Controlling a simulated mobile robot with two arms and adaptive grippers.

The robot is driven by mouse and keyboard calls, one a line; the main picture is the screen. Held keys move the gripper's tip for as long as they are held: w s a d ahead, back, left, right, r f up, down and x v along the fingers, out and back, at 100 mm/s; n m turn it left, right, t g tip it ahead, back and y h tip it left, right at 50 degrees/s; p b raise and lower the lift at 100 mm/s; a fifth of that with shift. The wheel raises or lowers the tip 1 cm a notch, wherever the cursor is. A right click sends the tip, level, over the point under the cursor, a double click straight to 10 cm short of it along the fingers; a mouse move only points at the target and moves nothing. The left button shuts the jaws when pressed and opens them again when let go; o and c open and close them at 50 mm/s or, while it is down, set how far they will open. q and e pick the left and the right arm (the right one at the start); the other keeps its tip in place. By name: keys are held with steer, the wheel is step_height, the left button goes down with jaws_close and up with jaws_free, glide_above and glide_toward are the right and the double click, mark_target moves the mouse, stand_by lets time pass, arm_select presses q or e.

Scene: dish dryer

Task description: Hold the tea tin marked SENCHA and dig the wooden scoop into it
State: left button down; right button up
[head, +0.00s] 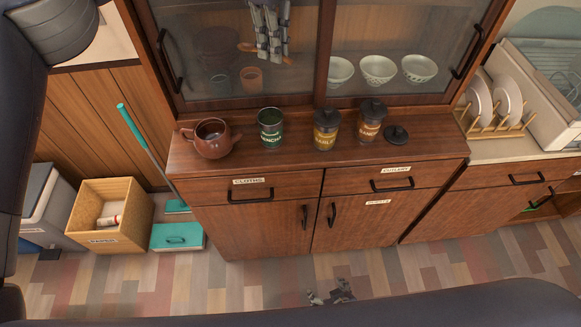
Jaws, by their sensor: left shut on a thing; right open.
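The green SENCHA tin (271,129) stands upright and open-topped on the wooden cabinet's counter, between the teapot and a yellow-labelled tin. My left gripper (270,50) hangs in front of the left glass door, above and apart from the tin. It is shut on a thin brown wooden piece, which looks like the wooden scoop (248,47); the fingers cover its middle. My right gripper (330,296) is low, in front of the cabinet over the floor, open and far from the tin. A loose black lid (396,135) lies at the right of the counter.
A brown teapot (212,140) stands left of the tin. Two lidded tins, yellow-labelled (326,131) and orange-labelled (369,123), stand to its right. Bowls (378,70) sit behind glass. A plate rack (495,120) is at right. The counter's front strip is clear.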

steer(key=w+a+r+t+y, duration=0.1)
steer(key=w+a+r+t, duration=0.1)
steer(key=w+a+r, duration=0.35)
steer(key=t+y, duration=0.2)
steer(key=t, duration=0.7)
glide_toward(275, 139)
steer(key=x, duration=1.1)
steer(key=shift+w, duration=0.2)
